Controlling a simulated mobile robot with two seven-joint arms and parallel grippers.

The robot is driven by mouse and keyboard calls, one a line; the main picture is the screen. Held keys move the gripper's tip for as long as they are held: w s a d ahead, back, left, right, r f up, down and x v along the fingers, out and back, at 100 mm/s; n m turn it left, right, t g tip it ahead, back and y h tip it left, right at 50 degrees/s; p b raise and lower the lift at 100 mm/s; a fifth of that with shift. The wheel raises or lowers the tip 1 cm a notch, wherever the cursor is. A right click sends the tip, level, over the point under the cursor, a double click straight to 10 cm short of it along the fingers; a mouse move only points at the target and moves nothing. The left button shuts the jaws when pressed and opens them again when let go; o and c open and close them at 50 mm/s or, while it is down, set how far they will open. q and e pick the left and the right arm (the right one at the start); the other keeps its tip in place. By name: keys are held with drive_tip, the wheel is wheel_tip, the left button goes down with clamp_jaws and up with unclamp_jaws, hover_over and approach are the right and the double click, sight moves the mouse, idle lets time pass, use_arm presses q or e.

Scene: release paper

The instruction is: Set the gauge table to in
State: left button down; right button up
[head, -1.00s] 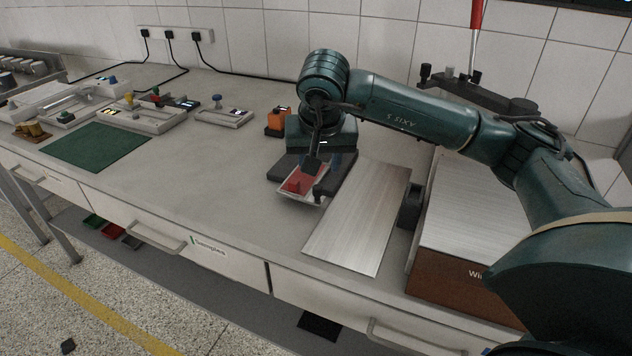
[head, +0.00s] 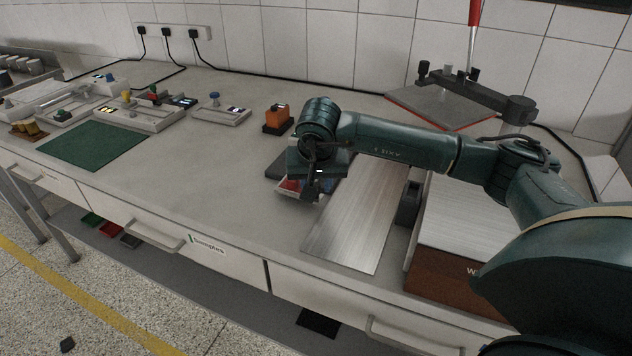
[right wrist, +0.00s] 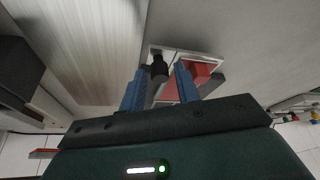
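A small device with a dark base (head: 281,164) and a pale plate carrying a red block (head: 291,184) sits near the front of the bench; I take it for the gauge with its table. My right gripper (head: 312,190) is over its front part and hides much of it. In the right wrist view, the two blue fingers of my right gripper (right wrist: 161,72) are apart. A black knob (right wrist: 159,66) shows between them, with visible gaps at its sides. The red block (right wrist: 196,76) lies just right of the knob. My left gripper is not in view.
A brushed metal sheet (head: 355,215) lies close right of the device, then a brown-fronted box (head: 447,290). An orange unit (head: 278,118) stands behind. Several grey fixtures with coloured knobs and a green mat (head: 92,146) are at left. The bench between is clear.

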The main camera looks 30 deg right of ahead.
clamp_jaws()
